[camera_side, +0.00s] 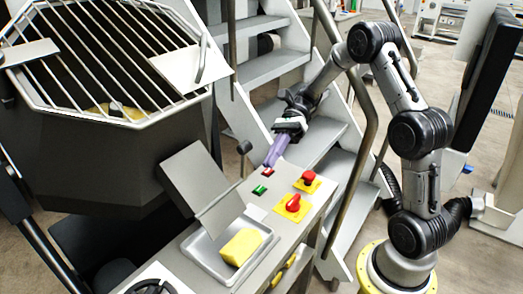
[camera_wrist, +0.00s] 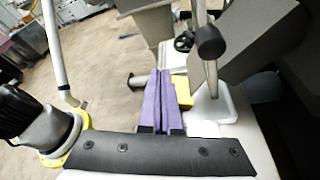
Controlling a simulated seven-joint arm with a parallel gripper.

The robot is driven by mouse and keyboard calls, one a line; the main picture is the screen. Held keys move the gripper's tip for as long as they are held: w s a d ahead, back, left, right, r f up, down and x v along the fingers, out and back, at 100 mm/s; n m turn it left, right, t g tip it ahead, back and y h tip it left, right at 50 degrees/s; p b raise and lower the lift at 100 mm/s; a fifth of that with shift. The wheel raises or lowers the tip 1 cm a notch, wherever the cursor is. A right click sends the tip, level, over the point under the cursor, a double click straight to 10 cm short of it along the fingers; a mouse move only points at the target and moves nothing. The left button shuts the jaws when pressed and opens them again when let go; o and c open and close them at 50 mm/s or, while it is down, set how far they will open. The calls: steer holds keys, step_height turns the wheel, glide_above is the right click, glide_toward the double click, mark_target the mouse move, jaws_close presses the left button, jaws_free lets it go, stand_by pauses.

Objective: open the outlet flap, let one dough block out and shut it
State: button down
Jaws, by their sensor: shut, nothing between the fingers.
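My gripper (camera_side: 271,160) has purple fingers pressed together and empty. In the side view its tips are over the control panel, close to the red button; I cannot tell whether they touch it. The wrist view also shows the closed fingers (camera_wrist: 161,76). A yellow dough block (camera_side: 241,246) lies in the metal tray (camera_side: 203,258), below the grey outlet plates (camera_side: 193,177); I cannot tell whether the flap is fully shut. Part of the block shows beside the fingers in the wrist view (camera_wrist: 183,93). A lever with a black ball knob (camera_side: 244,147) stands beside the outlet, left of my gripper.
The panel carries a red button (camera_side: 268,171), a green button (camera_side: 259,189) and two red knobs on yellow plates (camera_side: 293,203). The barred hopper (camera_side: 110,150) fills the left. Metal stairs with a handrail (camera_side: 366,120) stand behind my gripper.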

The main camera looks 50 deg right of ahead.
steer(key=w+d, duration=0.3)
steer(key=d, duration=0.6)
steer(key=shift+w+d+r, duration=0.15)
steer(key=shift+w+r, duration=0.1)
steer(key=shift+r, duration=0.15)
steer(key=s+a+r+n+h, duration=0.65)
steer(key=s+a+r, duration=0.45)
steer(key=a+r, duration=0.3)
steer(key=s+a+f+n+t+h, duration=0.2)
steer(key=s+f+n+t+h, duration=0.15)
steer(key=s+n, duration=0.4)
steer(key=s+d+f+n+t+h, duration=0.3)
steer(key=d+f+n+t+h, duration=0.1)
steer(key=n, duration=0.3)
steer(key=shift+d+f, duration=0.65)
steer(key=shift+d, duration=0.15)
